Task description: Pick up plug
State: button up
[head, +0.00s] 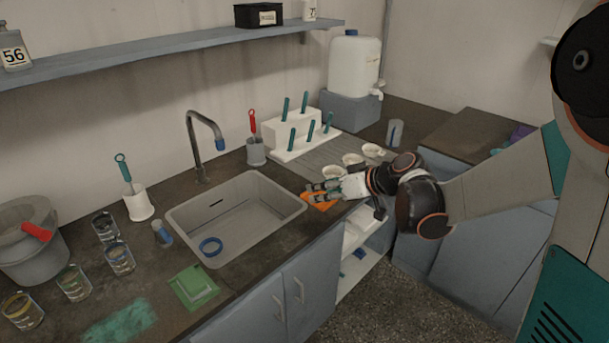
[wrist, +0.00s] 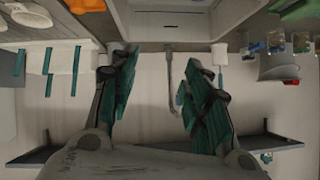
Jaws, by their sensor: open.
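No thing in view is clearly a plug. A blue ring-shaped piece (head: 210,246) lies in the front part of the grey sink (head: 180,216) in the head view; I cannot tell whether it is the plug. My gripper (head: 318,191) is over the counter to the right of the sink, above or beside an orange cloth (head: 322,204). In the wrist view its two green-padded fingers (wrist: 160,75) are spread wide with nothing between them. That view is upside down, with the sink (wrist: 170,22) at the top edge and the tap (wrist: 171,75) behind the fingers.
The tap (head: 193,140) stands behind the sink. White cups (head: 353,161) and a white rack (head: 290,133) with green-handled tools are near my gripper. Several glass jars (head: 73,284), a green cloth (head: 194,288) and a grey bucket (head: 30,250) stand left. A shelf (head: 180,47) runs above.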

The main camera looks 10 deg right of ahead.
jog(key=w+d+f+n+t+y, duration=0.1)
jog(key=w+d+f+t+y, duration=0.15)
jog(key=w+d+f, duration=0.4)
jog(key=n+t, duration=0.1)
jog(key=t, duration=0.2)
send_near(322, 191)
jog(key=x, duration=0.6)
jog(key=shift+w+r, duration=0.1)
jog(key=shift+w+a+f+b, duration=0.2)
jog(key=shift+w+a+b, duration=0.1)
jog(key=shift+w+b, duration=0.15)
jog(key=b+x, duration=0.1)
jog(key=x, duration=0.3)
jog(key=shift+f+b, duration=0.15)
jog(key=shift+b, duration=0.25)
grip_shut()
